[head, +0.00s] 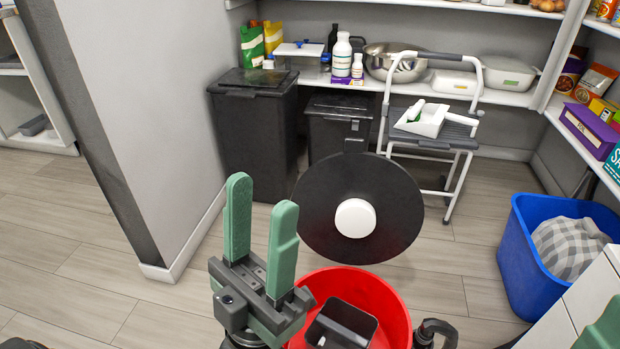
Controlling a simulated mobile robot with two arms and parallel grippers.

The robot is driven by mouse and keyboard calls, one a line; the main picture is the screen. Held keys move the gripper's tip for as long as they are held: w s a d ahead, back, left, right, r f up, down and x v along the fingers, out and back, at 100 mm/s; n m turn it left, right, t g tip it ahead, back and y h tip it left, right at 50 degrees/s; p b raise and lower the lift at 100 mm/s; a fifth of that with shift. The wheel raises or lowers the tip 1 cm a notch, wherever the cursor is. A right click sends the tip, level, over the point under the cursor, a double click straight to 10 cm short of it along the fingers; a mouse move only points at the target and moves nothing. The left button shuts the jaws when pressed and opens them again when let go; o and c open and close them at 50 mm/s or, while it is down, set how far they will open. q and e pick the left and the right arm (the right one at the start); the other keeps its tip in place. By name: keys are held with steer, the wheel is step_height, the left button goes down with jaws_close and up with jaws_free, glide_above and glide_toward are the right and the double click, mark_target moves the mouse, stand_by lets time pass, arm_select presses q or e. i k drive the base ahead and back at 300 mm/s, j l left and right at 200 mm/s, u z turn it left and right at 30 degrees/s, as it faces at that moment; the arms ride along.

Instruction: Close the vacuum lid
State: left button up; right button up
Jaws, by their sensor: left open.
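The vacuum has a red round body (372,292) low in the centre of the head view, with a dark box-shaped part inside. Its round black lid (318,222) with a white disc in the middle stands raised behind the body, so the vacuum is open. My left gripper (262,197) is open and empty, its green fingers pointing up. In the picture it is just left of the lid and overlaps the body's left edge; I cannot tell if it touches. Only a green finger of my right gripper (604,330) shows at the lower right corner.
A blue bin (518,245) with a checked cloth stands at the right. Black bins (255,130) and a white step stool (462,142) are behind. A grey wall (150,110) rises at the left. Wooden floor is clear between the vacuum and the blue bin.

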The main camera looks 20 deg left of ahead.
mark_target(358, 207)
steer(key=j+z, duration=0.3)
steer(key=j, duration=1)
steer(key=i+j, duration=0.2)
steer(key=j+z, duration=0.05)
steer(key=j, duration=0.05)
